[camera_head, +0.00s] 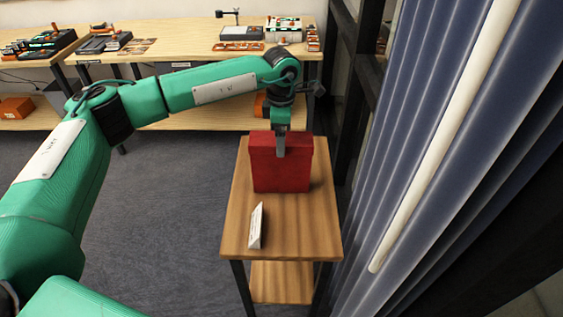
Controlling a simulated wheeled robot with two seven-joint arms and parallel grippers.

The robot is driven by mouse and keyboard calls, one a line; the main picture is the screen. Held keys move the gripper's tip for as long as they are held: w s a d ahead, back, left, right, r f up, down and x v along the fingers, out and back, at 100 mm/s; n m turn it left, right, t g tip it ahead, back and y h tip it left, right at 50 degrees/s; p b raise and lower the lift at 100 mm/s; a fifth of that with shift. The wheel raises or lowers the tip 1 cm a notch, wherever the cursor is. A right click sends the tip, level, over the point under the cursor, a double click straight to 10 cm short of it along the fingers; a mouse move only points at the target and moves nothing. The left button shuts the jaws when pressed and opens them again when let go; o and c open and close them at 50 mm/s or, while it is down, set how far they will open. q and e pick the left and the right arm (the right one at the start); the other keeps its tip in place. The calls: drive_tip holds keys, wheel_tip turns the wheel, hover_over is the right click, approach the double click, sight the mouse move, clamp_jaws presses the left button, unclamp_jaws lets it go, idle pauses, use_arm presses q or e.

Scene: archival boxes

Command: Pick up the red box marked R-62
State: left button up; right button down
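A red box (281,173) stands upright on a small wooden table (283,232). No R-62 mark can be made out on the side facing me. My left gripper (281,147) comes down from above at the box's top edge. One finger lies over the near face of the box; the other finger is hidden behind it, so I cannot tell whether it grips the box. My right gripper is not in view.
A white folded card (256,226) stands at the table's front left. A blue curtain (440,130) and a dark frame are close on the right. Long wooden workbenches (170,38) with tools line the back. Grey floor is clear to the left of the table.

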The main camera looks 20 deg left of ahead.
sight(281, 164)
use_arm(q)
drive_tip(key=f, duration=0.2)
drive_tip(key=f+p, duration=0.1)
drive_tip(key=f, duration=0.2)
drive_tip(key=shift+s+d, duration=0.1)
drive_tip(key=shift+s, duration=0.1)
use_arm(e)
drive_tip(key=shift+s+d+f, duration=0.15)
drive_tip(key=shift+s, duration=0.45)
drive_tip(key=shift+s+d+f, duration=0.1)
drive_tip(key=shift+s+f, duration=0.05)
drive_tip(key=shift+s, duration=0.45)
use_arm(q)
drive_tip(key=c, duration=1.8)
drive_tip(key=shift+o, duration=0.2)
drive_tip(key=shift+r, duration=0.1)
